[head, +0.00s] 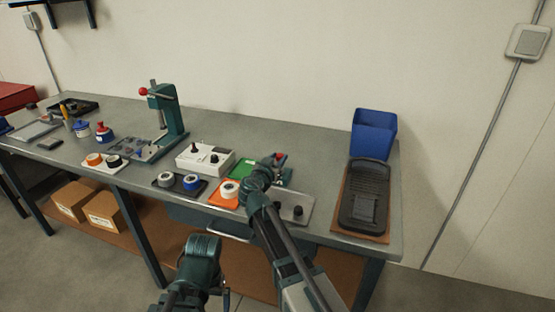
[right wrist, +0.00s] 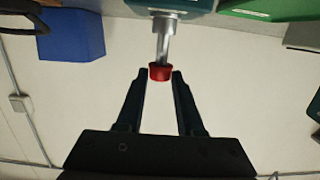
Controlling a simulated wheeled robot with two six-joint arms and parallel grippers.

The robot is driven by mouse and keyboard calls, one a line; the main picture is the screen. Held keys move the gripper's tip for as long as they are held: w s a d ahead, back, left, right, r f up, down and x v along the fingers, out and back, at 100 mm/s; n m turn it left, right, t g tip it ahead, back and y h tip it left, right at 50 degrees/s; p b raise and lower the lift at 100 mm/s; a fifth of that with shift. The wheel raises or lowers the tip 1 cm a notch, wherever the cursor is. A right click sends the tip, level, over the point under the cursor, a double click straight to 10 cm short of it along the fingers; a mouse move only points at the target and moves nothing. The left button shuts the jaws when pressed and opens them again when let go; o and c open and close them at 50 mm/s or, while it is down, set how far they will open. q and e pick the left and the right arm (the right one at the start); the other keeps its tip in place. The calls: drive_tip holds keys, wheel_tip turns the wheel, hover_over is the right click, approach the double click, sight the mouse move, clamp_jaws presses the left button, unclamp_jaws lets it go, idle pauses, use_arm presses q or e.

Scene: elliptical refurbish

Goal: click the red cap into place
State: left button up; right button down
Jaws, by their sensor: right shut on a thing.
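The red cap (right wrist: 160,72) sits between the fingertips of my right gripper (right wrist: 160,73) in the right wrist view, at the end of a silver shaft (right wrist: 163,45). The shaft comes out of a teal body. Whether the cap is fully seated on the shaft cannot be told. In the head view a small red spot (head: 279,157) shows just past my right wrist, which hides most of the device there. My right gripper is shut on the cap. Of my left arm only a teal joint shows low in the head view; its gripper is out of view.
A green mat (head: 243,169), an orange tray (head: 218,199) with a white roll and a white box (head: 204,162) lie left of my right arm. A teal press (head: 168,118) stands further left.

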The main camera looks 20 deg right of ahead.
use_arm(q)
drive_tip(key=shift+f, duration=0.15)
use_arm(e)
drive_tip(key=shift+f, duration=0.15)
drive_tip(key=shift+c, duration=2.3)
unclamp_jaws()
drive_tip(key=shift+s, duration=0.15)
